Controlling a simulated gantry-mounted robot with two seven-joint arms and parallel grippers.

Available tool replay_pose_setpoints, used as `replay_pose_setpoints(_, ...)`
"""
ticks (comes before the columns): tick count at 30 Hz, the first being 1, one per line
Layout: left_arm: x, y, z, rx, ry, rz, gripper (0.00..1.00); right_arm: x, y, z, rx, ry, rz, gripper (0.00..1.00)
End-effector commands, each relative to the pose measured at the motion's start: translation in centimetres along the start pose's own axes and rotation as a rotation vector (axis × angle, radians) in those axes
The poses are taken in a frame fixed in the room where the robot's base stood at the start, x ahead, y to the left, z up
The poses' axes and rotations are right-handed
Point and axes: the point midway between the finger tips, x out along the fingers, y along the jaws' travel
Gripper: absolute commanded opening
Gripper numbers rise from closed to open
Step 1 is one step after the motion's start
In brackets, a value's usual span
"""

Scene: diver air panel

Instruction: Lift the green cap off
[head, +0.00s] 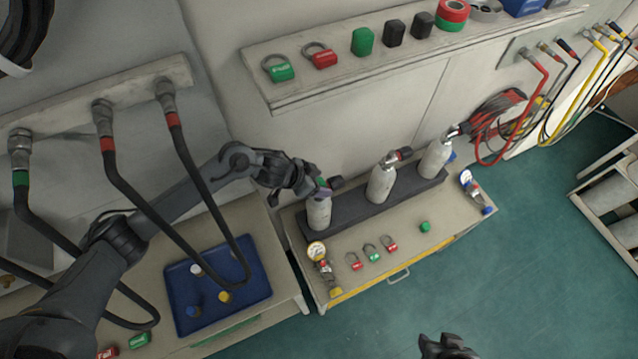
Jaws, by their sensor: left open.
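My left gripper (312,187) is open at the top of the leftmost grey cylinder (319,214). Its fingers are around or right beside the valve there, and a small patch of green and purple (322,186) shows by the fingertips. The fingers hide most of that valve top, so I cannot tell whether the green is a cap. A loose green cap (425,227) stands on the bench top, apart from both grippers. My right gripper (446,346) shows only in part at the bottom edge, far from the cylinders.
Two more cylinders (381,183) (436,158) stand in the dark rack (345,215). Padlock-like tags (372,253) and gauges (317,250) lie on the bench. A blue tray (262,285) is at left, below hanging hoses (130,185). A shelf (300,92) runs above.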

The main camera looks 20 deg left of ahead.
Motion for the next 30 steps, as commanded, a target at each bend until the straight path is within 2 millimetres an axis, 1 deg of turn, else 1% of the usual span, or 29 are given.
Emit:
replay_pose_setpoints(7, 0.12, -0.01, -0.01, 0.000, 0.000, 0.000, 0.64, 0.01, 0.01, -0.01, 0.000, 0.000, 0.000, 0.43)
replay_pose_setpoints(15, 0.11, -0.02, 0.00, 0.000, 0.000, 0.000, 0.22, 0.01, 0.03, 0.00, -0.002, 0.000, 0.001, 0.43)
replay_pose_setpoints(18, 0.10, -0.02, 0.01, 0.000, 0.000, 0.000, 0.10, 0.01, 0.04, 0.00, -0.002, 0.000, 0.002, 0.43)
replay_pose_setpoints(25, 0.07, -0.02, -0.02, 0.000, 0.000, 0.000, 0.10, 0.01, 0.05, 0.00, -0.003, 0.000, 0.002, 0.43)
replay_pose_setpoints(30, -0.37, -0.03, -0.41, 0.001, 0.001, 0.000, 0.10, -0.08, 0.05, -0.03, -0.003, 0.000, 0.002, 0.43)
